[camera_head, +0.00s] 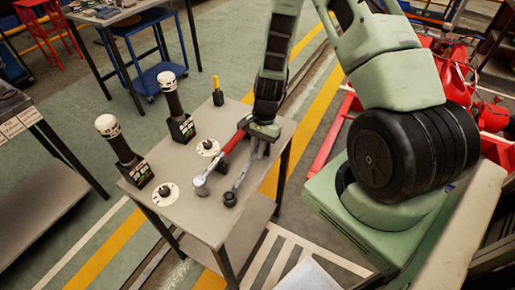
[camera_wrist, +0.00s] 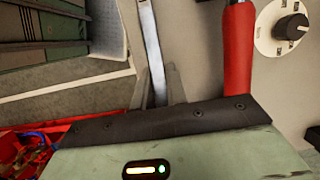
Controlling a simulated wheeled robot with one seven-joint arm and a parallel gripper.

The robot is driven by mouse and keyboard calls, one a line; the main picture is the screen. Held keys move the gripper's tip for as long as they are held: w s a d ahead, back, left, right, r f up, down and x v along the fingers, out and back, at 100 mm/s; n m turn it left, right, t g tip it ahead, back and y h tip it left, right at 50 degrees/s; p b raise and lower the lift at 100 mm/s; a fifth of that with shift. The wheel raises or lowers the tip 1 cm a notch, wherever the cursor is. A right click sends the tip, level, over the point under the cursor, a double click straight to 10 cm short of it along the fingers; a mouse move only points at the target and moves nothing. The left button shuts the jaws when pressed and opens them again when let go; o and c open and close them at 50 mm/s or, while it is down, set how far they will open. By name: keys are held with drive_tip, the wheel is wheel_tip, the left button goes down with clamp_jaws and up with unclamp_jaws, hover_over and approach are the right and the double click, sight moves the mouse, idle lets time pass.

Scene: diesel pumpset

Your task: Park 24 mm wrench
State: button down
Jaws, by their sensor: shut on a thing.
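In the wrist view the wrench shaft (camera_wrist: 153,45) runs between the two fingers (camera_wrist: 160,88). Its size marking cannot be read, and I cannot tell whether it touches the tabletop. A red-handled ratchet-like tool (camera_head: 218,160) lies just left of it; its red handle also shows in the wrist view (camera_wrist: 238,50).
Two dark upright holders with white tops (camera_head: 120,150) (camera_head: 177,108) stand on the table's left side. Two white dials with black knobs (camera_head: 166,193) (camera_head: 208,147) lie between them and the tools. A yellow-handled tool (camera_head: 217,90) stands at the back. Red machinery (camera_head: 460,75) is at right.

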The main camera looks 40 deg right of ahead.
drive_tip(key=shift+f+b, duration=0.3)
drive_tip(key=shift+f, duration=0.15)
drive_tip(key=c, duration=1.3)
unclamp_jaws()
drive_tip(key=b+v, duration=0.1)
drive_tip(key=v, duration=1.6)
drive_tip(key=shift+w+d+r, duration=0.1)
drive_tip(key=shift+r, duration=0.05)
